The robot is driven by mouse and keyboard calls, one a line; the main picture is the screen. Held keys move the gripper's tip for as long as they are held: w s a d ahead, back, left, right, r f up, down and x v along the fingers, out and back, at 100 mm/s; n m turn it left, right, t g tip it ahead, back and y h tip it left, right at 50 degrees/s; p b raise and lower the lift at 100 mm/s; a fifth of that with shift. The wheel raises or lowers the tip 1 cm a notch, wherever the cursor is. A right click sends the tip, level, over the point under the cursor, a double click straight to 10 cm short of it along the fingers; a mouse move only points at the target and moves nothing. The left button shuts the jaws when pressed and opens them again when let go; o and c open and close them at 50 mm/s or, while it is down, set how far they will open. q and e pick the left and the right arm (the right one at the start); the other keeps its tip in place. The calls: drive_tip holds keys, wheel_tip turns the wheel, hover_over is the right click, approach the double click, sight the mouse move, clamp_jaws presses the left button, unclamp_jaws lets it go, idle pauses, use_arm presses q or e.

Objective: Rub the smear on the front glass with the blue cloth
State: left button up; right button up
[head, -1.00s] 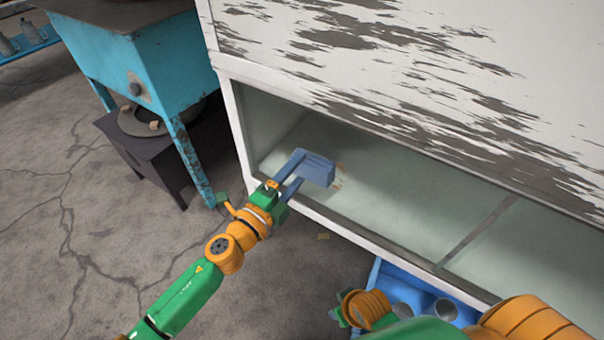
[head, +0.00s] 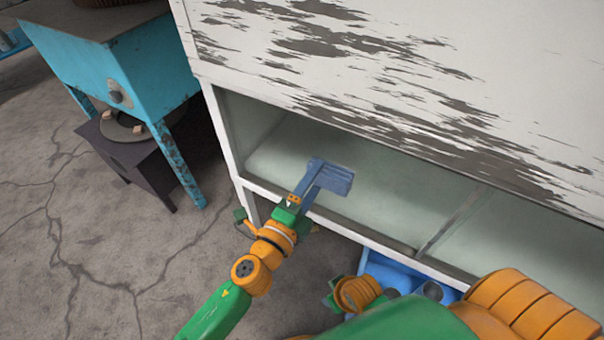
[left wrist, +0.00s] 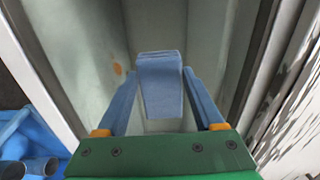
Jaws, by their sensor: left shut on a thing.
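The blue cloth (head: 336,178) is a folded pad held against or just before the front glass (head: 392,196) of the white cabinet; I cannot tell if it touches. My left gripper (head: 316,184) is shut on it. In the left wrist view the cloth (left wrist: 160,85) sits between the two blue fingers. A small orange-brown smear (left wrist: 117,69) shows beside the cloth there. In the head view no smear shows, the cloth and gripper covering part of the glass. My right gripper (head: 335,298) is low in the head view, partly hidden by its arm; its fingers are unclear.
A blue crate (head: 378,268) with grey cylinders stands below the cabinet at the right. A turquoise stove table (head: 125,75) and a dark low stand (head: 120,155) are on the left. Cracked floor lies open at lower left. A peeling white panel (head: 400,90) rises above the glass.

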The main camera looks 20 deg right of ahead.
use_arm(q)
drive_tip(key=shift+a, duration=0.1)
drive_tip(key=p+v, duration=0.1)
drive_tip(key=v, duration=0.5)
idle(0.3)
drive_tip(key=v, duration=0.3)
drive_tip(key=shift+p, duration=0.35)
